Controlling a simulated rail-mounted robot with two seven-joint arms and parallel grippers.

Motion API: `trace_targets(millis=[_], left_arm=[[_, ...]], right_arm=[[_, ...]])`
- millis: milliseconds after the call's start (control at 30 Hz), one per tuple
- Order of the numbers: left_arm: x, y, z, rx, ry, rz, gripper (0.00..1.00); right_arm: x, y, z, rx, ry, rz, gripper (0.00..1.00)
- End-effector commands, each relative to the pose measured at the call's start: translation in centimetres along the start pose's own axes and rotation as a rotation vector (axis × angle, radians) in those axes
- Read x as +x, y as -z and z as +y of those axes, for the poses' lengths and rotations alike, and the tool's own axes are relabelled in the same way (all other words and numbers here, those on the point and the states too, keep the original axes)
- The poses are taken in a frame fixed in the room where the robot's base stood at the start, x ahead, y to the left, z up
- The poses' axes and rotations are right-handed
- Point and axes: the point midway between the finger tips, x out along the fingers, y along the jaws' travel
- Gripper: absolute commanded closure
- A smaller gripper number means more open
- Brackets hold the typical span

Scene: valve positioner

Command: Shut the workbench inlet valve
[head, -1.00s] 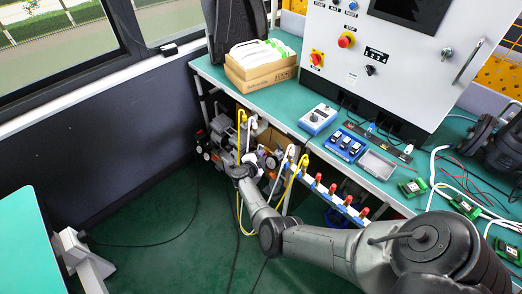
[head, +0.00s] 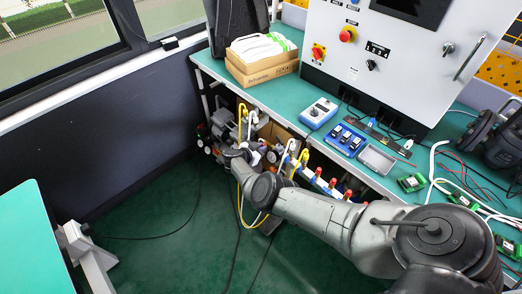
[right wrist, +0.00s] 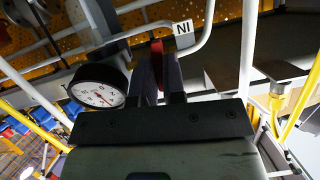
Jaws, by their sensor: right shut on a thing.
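The inlet valve shows in the right wrist view as a red handle (right wrist: 157,48) beside a white pipe, near a label (right wrist: 183,28) that reads "IN" upside down. My right gripper (right wrist: 160,72) has its dark fingers closed on either side of the red handle. In the head view my right arm reaches to the piping under the workbench (head: 262,92); its wrist hides the handle and most of the fingers there. How far the handle is turned I cannot tell. My left gripper is in neither view.
A round pressure gauge (right wrist: 98,88) sits close left of my right fingers. White and yellow pipes surround the hand. A row of red-capped fittings on a blue-white manifold (head: 325,186) lies near my forearm. A grey control cabinet (head: 385,60) stands on the bench.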

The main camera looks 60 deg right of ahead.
Motion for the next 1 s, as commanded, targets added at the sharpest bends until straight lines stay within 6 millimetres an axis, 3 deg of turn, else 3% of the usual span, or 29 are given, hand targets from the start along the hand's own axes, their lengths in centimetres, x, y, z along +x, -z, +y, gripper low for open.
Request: trace_targets(millis=[833,867,1000], left_arm=[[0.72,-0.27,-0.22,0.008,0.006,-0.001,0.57],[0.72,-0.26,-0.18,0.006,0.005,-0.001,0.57],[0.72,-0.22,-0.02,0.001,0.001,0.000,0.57]], right_arm=[[0.05,0.05,-0.06,-0.113,-0.046,0.002,1.00],[0.05,0.05,-0.06,-0.113,-0.046,0.002,0.88],[0.05,0.04,-0.06,-0.112,-0.046,0.002,0.75]])
